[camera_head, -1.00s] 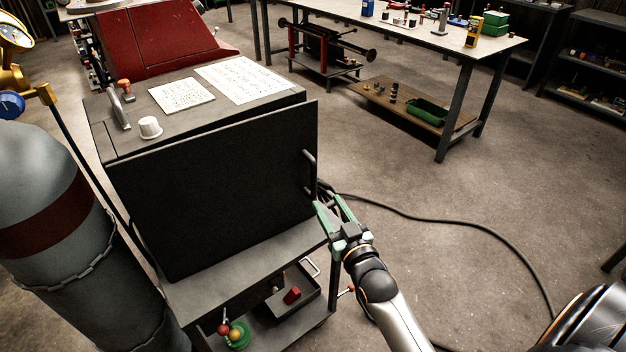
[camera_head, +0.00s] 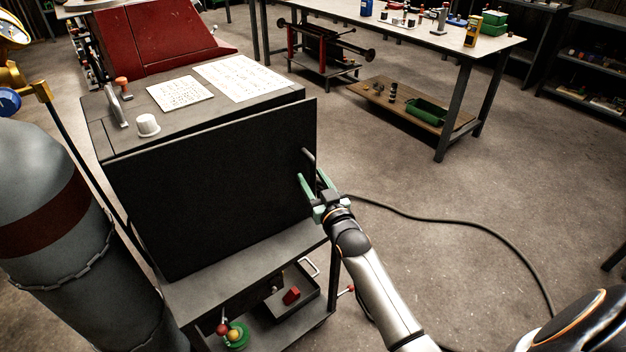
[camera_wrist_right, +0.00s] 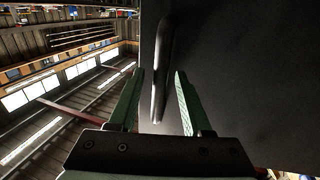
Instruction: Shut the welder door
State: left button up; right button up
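The welder door (camera_head: 210,195) is a flat dark panel on the front of the grey welder cabinet (camera_head: 195,122). Its right edge stands slightly out from the cabinet, so it looks a little ajar. The door's bar handle (camera_head: 308,160) is near its right edge. My right gripper (camera_head: 311,180) has green fingers and is at the handle's lower end. In the right wrist view the gripper (camera_wrist_right: 157,88) is open, with the handle (camera_wrist_right: 161,75) between its fingers and a gap beside them. The door face (camera_wrist_right: 250,70) fills the right of that view. My left gripper is not in view.
A grey gas cylinder (camera_head: 50,230) with a chain stands at the left. A shelf under the welder holds a tray (camera_head: 300,307). A cable (camera_head: 450,222) crosses the floor at right. A workbench (camera_head: 350,12) stands behind; the floor between is clear.

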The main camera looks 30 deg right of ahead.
grip_shut()
dwell(1.2)
